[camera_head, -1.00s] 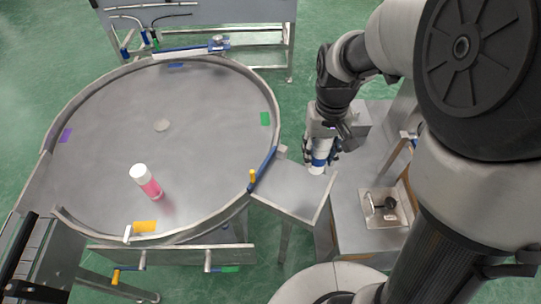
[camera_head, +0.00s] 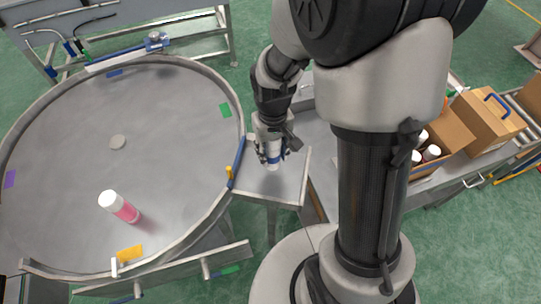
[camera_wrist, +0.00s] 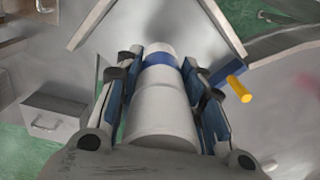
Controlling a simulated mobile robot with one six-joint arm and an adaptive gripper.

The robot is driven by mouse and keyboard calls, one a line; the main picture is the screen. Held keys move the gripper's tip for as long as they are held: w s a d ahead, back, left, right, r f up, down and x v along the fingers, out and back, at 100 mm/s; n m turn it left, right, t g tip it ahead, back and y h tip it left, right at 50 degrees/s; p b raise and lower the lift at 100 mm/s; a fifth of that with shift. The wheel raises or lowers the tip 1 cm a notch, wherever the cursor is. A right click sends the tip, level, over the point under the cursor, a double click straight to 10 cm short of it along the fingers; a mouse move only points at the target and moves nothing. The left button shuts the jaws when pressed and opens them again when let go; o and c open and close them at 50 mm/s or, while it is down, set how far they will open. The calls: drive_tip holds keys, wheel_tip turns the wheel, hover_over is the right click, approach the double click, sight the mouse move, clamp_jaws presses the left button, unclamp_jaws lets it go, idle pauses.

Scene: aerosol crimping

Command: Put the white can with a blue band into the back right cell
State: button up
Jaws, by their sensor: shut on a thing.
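My gripper (camera_head: 270,150) is shut on the white can with a blue band (camera_head: 272,163), in front of the small metal shelf beside the round table. In the wrist view the white can (camera_wrist: 160,110) lies between the two fingers of my gripper (camera_wrist: 162,68), its blue band near the far end. I cannot tell whether the can touches the shelf. An open cardboard box (camera_head: 446,128) at the right holds several cans with white tops (camera_head: 431,152). My arm hides part of this box, and its cells cannot be made out.
A pink can with a white cap (camera_head: 119,206) stands on the round metal table (camera_head: 70,165). A yellow peg (camera_head: 229,172) sits at the table's rim by the shelf (camera_head: 288,188). Green floor shows between.

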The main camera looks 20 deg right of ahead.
sight(272, 161)
drive_tip(key=shift+f+b, duration=0.55)
drive_tip(key=shift+f, duration=1.9)
drive_tip(key=shift+f, duration=0.1)
drive_tip(key=shift+f, duration=0.15)
drive_tip(key=o, duration=1.3)
drive_tip(key=shift+c, duration=0.2)
drive_tip(key=shift+r, duration=0.2)
